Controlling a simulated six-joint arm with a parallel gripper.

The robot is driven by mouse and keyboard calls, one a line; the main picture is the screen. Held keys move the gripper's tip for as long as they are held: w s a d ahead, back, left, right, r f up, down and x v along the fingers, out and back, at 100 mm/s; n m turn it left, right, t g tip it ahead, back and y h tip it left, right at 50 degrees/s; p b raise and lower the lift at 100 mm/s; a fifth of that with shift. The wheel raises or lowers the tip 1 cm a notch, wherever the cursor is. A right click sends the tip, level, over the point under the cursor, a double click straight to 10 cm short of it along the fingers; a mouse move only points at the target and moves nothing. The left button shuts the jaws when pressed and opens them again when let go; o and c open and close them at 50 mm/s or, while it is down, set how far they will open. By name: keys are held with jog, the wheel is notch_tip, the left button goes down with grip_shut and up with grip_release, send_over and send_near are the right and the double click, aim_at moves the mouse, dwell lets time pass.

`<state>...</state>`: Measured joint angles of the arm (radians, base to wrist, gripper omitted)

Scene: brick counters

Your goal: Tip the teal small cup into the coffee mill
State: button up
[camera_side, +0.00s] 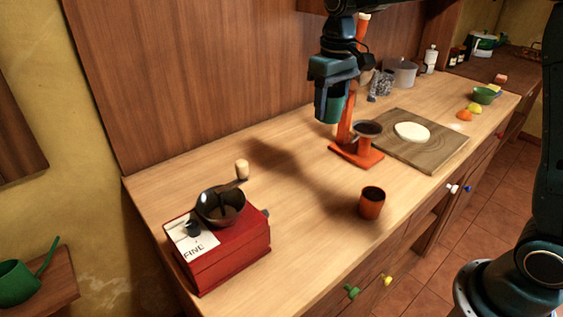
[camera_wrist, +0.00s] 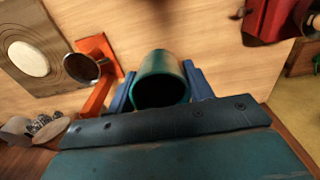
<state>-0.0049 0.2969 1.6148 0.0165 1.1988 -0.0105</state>
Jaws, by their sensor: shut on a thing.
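The teal small cup (camera_side: 331,106) is held in my gripper (camera_side: 322,112), high above the counter, in front of the orange stand. In the wrist view the teal cup (camera_wrist: 161,80) sits between the two blue fingers of my gripper (camera_wrist: 160,90), which are shut on it. Its dark opening faces the wrist camera; I cannot tell what is inside. The red coffee mill (camera_side: 228,250), with a dark bowl on top, a crank with a pale knob and a "FINE" label, stands at the front left of the counter. Part of the mill (camera_wrist: 268,18) shows at the wrist view's upper right.
An orange stand (camera_side: 357,153) with a dark cup, a wooden board (camera_side: 447,150) with a pale round piece, and an orange-brown cup (camera_side: 372,203) stand on the counter. A grey pot (camera_side: 402,72) is farther back. The counter between mill and stand is clear.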

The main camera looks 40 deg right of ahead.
aim_at(331, 92)
notch_tip(331, 92, up, 6)
jog(key=shift+f, duration=0.25)
jog(key=w+a+f+n+t+y, duration=0.15)
jog(key=a+n, duration=0.75)
jog(key=a, duration=2.3)
jog(key=shift+w+d+f+g+h, duration=0.1)
jog(key=shift+d+f+g+h, duration=0.05)
jog(key=shift+f, duration=0.75)
jog(key=shift+w+d+f+g+h, duration=0.1)
jog(key=shift+f, duration=0.8)
jog(key=shift+f+t+y, duration=0.1)
jog(key=shift+t+y, duration=0.3)
jog(key=shift+t, duration=0.2)
